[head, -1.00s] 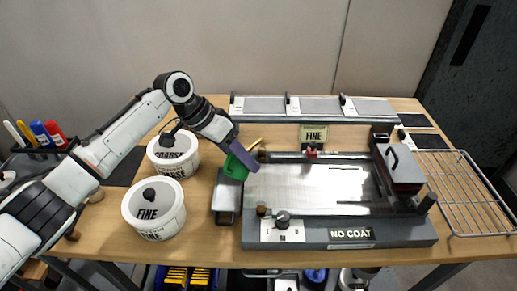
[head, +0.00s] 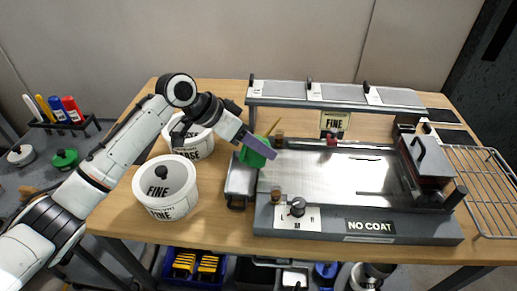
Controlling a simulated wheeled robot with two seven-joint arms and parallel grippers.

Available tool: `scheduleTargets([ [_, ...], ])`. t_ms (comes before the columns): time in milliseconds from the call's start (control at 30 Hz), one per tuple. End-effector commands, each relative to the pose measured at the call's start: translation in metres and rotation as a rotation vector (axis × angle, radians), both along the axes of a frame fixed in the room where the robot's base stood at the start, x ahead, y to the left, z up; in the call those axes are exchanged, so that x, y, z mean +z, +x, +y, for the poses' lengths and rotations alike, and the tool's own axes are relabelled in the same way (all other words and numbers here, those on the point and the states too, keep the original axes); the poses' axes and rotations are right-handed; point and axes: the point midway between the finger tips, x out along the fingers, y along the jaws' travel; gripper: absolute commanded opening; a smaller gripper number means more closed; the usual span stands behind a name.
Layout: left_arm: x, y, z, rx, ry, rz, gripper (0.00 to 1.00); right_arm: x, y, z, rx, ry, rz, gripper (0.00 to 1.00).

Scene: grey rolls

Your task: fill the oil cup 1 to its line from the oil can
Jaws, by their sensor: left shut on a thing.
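The green oil can (head: 255,155) is held by my left gripper (head: 258,145), which is shut on it. Its thin brass spout (head: 273,128) points up and to the right. Two small brownish cups stand at the left side of the flat grey machine: a far one (head: 279,137) just right of the can and a near one (head: 275,194). I cannot tell which is oil cup 1, nor see their lines or oil levels. No oil stream shows. My right gripper is not in view.
White tubs marked FINE (head: 165,190) and COARSE (head: 191,139) stand left of the machine (head: 350,225). A grey block (head: 241,180) lies below the can. A raised rack (head: 340,104) runs behind, and a wire rack (head: 480,190) is at right.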

Motion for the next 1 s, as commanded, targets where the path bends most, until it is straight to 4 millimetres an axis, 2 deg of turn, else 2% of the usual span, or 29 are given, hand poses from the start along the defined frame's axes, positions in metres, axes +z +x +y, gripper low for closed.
scheduleTargets([
  [33, -0.008, 0.0, 0.0, -0.001, -0.012, -0.022, 0.29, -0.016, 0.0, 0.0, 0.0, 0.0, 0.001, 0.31],
  [100, -0.012, 0.001, -0.001, -0.001, -0.033, -0.056, 0.29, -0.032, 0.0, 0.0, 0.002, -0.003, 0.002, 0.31],
  [300, -0.014, 0.006, -0.005, -0.001, -0.13, -0.22, 0.29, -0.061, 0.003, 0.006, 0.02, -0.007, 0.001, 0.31],
  [533, -0.01, 0.015, -0.009, 0.0, -0.228, -0.391, 0.29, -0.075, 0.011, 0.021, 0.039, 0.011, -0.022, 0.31],
  [700, -0.005, 0.018, -0.011, -0.001, -0.264, -0.452, 0.29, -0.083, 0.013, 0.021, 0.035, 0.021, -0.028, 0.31],
  [1000, -0.001, 0.02, -0.012, 0.0, -0.278, -0.479, 0.29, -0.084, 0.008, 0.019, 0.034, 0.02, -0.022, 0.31],
])
